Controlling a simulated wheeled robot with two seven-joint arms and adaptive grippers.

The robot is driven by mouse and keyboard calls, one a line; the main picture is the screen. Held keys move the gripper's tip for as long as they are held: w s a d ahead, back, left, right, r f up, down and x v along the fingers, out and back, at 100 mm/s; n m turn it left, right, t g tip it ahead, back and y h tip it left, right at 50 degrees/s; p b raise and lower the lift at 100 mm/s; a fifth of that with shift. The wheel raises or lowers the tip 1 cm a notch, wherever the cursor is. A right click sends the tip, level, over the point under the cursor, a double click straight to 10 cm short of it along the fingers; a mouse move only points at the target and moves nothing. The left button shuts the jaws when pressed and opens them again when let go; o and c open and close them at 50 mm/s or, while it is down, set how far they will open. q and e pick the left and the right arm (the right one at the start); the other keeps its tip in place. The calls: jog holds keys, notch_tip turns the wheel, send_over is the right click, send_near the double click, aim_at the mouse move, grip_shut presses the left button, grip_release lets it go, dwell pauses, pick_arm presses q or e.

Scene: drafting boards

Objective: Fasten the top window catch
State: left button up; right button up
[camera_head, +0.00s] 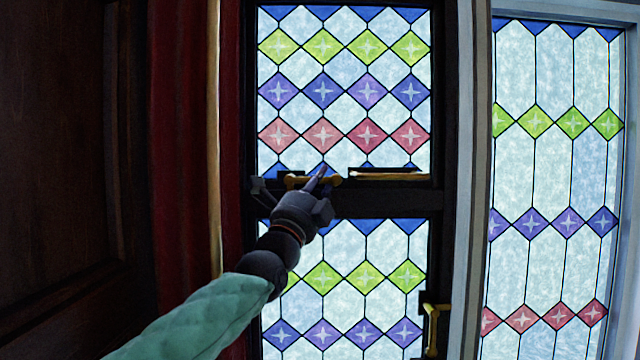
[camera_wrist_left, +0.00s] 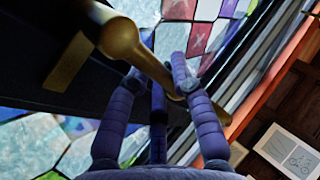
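A brass catch (camera_head: 294,181) sits on the dark middle rail of the window, just below the upper stained-glass pane. In the left wrist view its rounded brass knob and bar (camera_wrist_left: 119,39) cross close in front of the camera. My left gripper (camera_head: 319,178) is at this catch and hides part of it. In the left wrist view, the fingers of the left gripper (camera_wrist_left: 157,72) are around or beside the bar, and one finger crosses over it. Whether they press on it cannot be told. My right gripper is not in view.
A brass fitting (camera_head: 388,174) lies along the rail to the right. Another brass catch (camera_head: 434,318) is lower on the right frame edge. A red curtain (camera_head: 182,150) hangs at left beside dark panelling (camera_head: 65,150). A second stained-glass window (camera_head: 555,170) stands at right.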

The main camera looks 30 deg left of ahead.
pick_arm(q)
jog(key=shift+o, duration=0.4)
jog(key=r, duration=0.8)
jog(key=shift+w+d+r, duration=0.15)
jog(key=shift+w+r, duration=0.15)
jog(key=shift+w, duration=0.05)
jog(key=shift+s+a+r, duration=0.25)
jog(key=shift+s+r, duration=0.25)
jog(key=shift+r, duration=0.1)
jog(key=shift+w+d, duration=0.25)
jog(key=shift+w, duration=0.1)
jog(key=shift+s+a, duration=0.1)
jog(key=shift+s, duration=0.1)
jog(key=shift+w+f, duration=0.1)
jog(key=shift+w, duration=0.05)
